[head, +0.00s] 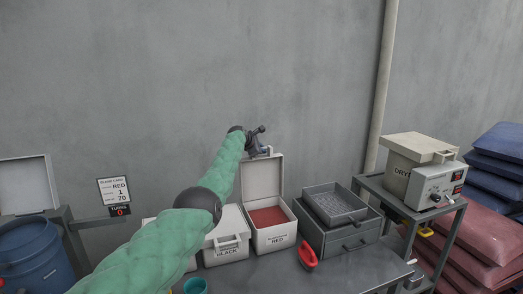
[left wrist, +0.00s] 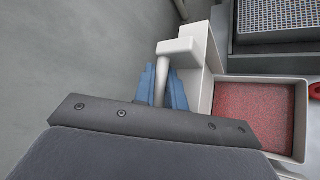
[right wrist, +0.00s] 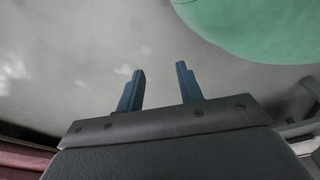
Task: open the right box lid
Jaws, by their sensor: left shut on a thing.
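The right box (head: 274,239), white and labelled RED, stands on the bench with its lid (head: 263,178) raised upright at its back. Red granules (head: 268,216) fill it, and they also show in the left wrist view (left wrist: 265,118). My left gripper (head: 262,150) is at the top edge of the raised lid. In the left wrist view its blue fingers (left wrist: 163,85) are shut on the lid's white handle (left wrist: 180,48). My right gripper (right wrist: 160,85) shows only in the right wrist view, its fingers apart with nothing between them.
A closed white box labelled BLACK (head: 226,250) stands left of the right box, partly behind my left arm. A grey sieve tray (head: 335,204) on a drawer unit (head: 343,238) stands to the right. A red scoop (head: 307,257) lies in front. The dryer (head: 437,184) is farther right.

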